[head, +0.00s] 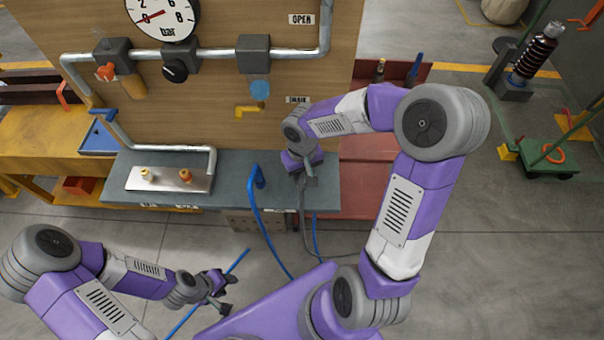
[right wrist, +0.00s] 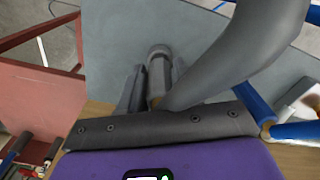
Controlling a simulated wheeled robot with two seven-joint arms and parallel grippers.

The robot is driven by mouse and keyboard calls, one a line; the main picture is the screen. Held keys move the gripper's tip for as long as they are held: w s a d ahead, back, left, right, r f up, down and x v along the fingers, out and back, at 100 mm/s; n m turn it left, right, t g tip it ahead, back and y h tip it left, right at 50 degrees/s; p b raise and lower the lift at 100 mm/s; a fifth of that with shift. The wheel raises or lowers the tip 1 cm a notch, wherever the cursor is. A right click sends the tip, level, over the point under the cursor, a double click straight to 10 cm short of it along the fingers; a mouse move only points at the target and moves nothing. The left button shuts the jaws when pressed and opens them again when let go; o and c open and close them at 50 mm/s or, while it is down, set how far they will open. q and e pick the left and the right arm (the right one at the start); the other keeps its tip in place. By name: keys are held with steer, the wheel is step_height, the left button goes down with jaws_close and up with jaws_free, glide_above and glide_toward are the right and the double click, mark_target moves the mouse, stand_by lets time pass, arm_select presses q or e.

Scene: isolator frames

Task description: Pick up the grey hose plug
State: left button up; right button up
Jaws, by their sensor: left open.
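The grey hose plug (right wrist: 158,72) shows in the right wrist view, lying between the two fingers of my right gripper (right wrist: 156,85). The thick grey hose (right wrist: 235,50) bends from it across the near part of that view. I cannot tell whether the fingers press on the plug or stand just apart from it. In the head view my right gripper (head: 306,178) is low over the right end of the grey-blue bench top (head: 326,172), and the plug is hidden there. My left gripper (head: 221,292) is open and empty, low at the bottom left, away from the bench.
A blue hose (head: 253,212) rises to the bench front beside my right gripper. A wooden panel (head: 215,110) with pipes and a gauge (head: 162,14) stands behind. A red bin (head: 375,160) is to the right.

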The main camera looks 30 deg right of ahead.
jaws_close()
step_height(320, 180, up, 10)
steer(key=shift+r+p, duration=0.1)
steer(key=shift+p, duration=1.1)
steer(key=shift+r+p, duration=1.45)
steer(key=shift+r, duration=0.2)
